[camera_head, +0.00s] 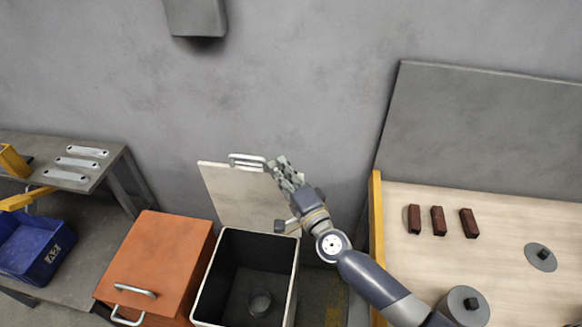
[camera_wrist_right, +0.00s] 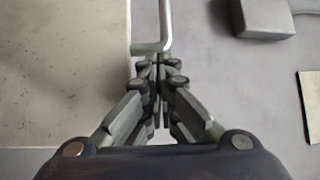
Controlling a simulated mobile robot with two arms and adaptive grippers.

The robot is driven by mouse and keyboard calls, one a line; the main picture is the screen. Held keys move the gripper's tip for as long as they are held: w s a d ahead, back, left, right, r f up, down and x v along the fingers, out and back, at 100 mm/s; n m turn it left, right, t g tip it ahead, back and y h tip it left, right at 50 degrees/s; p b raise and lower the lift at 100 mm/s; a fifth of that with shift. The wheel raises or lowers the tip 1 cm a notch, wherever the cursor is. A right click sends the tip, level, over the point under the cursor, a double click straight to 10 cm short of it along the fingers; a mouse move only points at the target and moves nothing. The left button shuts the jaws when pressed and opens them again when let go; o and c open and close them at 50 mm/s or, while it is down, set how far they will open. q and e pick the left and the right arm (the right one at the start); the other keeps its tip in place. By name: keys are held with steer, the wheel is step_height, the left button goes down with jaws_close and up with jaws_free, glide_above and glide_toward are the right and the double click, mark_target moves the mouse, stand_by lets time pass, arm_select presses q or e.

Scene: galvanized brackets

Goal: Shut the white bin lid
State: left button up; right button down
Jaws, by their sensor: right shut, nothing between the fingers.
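The white bin (camera_head: 207,292) stands on the floor with its lid (camera_head: 240,195) raised upright at the back. Its dark inside is open to view, with a round dark object (camera_head: 260,303) at the bottom. A metal handle (camera_head: 248,161) sits at the lid's top edge. My right gripper (camera_head: 278,166) is shut and empty beside the handle's right end. In the right wrist view, the lid (camera_wrist_right: 65,75) fills the left side and the handle (camera_wrist_right: 165,25) is just ahead of the closed fingertips (camera_wrist_right: 158,62). Whether they touch is unclear. My left gripper is not in view.
An orange bin (camera_head: 160,255) with a closed lid stands directly left of the white one. A grey bench (camera_head: 115,165) with metal brackets and a blue crate (camera_head: 40,250) is at far left. A wooden table (camera_head: 480,270) with dark red blocks stands right.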

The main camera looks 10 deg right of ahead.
steer(key=s+a+f+b, duration=0.2)
steer(key=s+f+b, duration=0.1)
steer(key=s, duration=0.3)
steer(key=s+a+f+n+t+y+b, duration=0.1)
steer(key=s+a+f+b, duration=0.2)
steer(key=s, duration=0.4)
steer(key=s+a+f+n+b, duration=0.1)
steer(key=s+a+f+b, duration=0.2)
steer(key=s+b, duration=0.2)
steer(key=shift+s+a+f+t, duration=0.25)
steer(key=shift+s+f+t, duration=0.15)
steer(key=shift+s, duration=0.4)
steer(key=v, duration=1.2)
steer(key=shift+d, duration=0.15)
